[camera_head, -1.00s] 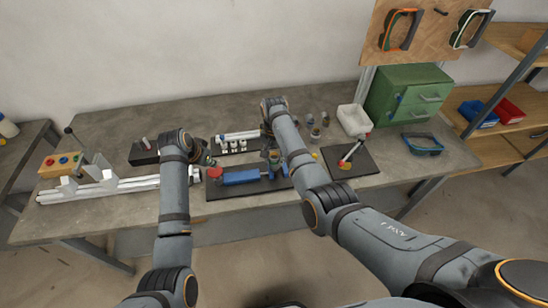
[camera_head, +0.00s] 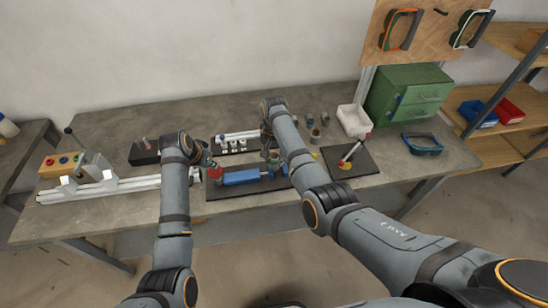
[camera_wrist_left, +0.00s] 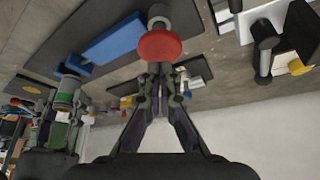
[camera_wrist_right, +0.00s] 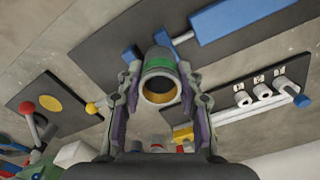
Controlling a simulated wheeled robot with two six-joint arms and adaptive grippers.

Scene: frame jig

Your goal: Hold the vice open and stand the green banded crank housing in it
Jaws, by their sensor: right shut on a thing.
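The vice has a long blue body (camera_head: 242,177) on a black plate, with a red round knob (camera_head: 215,173) at its left end and small blue jaw parts (camera_head: 284,169) at its right. My left gripper (camera_wrist_left: 159,72) is at the red knob (camera_wrist_left: 159,45), its fingertips close together; contact is unclear. My right gripper (camera_wrist_right: 161,88) is shut on the crank housing (camera_wrist_right: 159,83), a dark grey hollow cylinder with a green band. The housing also shows in the left wrist view (camera_wrist_left: 67,97). It is near the vice's right end; whether it sits between the jaws I cannot tell.
A black plate with white cylinders (camera_head: 238,142) lies behind the vice. A red-tipped lever stands on another black plate (camera_head: 362,163) to the right. Several grey cylinders, a white bin (camera_head: 354,120) and a green cabinet (camera_head: 408,95) stand behind. A rail fixture (camera_head: 110,188) lies left.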

